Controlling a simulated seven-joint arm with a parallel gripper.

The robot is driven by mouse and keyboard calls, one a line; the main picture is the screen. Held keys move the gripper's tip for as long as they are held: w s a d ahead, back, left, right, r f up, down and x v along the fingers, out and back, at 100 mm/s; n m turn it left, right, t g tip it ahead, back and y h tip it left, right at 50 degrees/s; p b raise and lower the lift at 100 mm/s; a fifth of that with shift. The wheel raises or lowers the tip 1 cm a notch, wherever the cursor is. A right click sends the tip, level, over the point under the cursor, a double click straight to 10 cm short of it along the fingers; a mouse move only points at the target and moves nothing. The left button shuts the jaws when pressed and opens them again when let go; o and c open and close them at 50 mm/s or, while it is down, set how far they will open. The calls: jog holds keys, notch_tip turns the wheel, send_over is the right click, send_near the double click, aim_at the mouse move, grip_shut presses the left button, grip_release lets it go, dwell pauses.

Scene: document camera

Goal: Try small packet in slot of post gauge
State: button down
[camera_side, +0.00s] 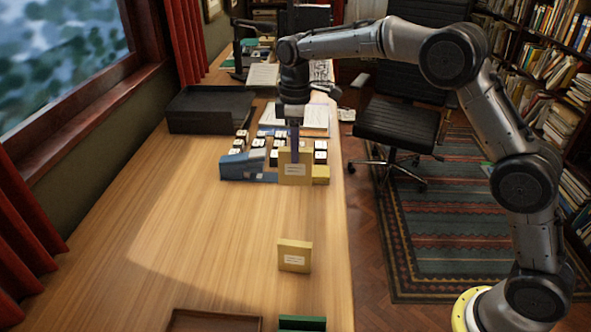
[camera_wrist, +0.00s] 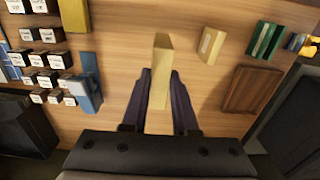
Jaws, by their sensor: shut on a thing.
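My gripper (camera_side: 295,150) points down and is shut on a tan packet (camera_side: 295,170) with a white label. The wrist view shows this packet (camera_wrist: 161,60) between my two dark fingers (camera_wrist: 161,84). A second tan packet (camera_side: 294,258) with a label stands upright on the table, nearer the side camera, and shows in the wrist view (camera_wrist: 211,45). The held one looks larger. A green block (camera_side: 302,323) is cut off at the bottom of the side view. The wrist view shows the green block (camera_wrist: 265,40) with a line along it; I cannot tell whether it is the post gauge.
A brown tray (camera_side: 215,321) lies near the green block. A black tray (camera_side: 210,108) stands at the back left.

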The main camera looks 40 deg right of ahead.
jog(key=s+a, duration=1.9)
jog(key=s, duration=0.5)
notch_tip(320, 180, down, 5)
jog(key=shift+w+f, duration=0.1)
jog(key=shift+f, duration=0.05)
jog(key=shift+f, duration=2.55)
jog(key=shift+f, duration=0.5)
jog(key=shift+r, duration=0.15)
jog(key=shift+r, duration=0.3)
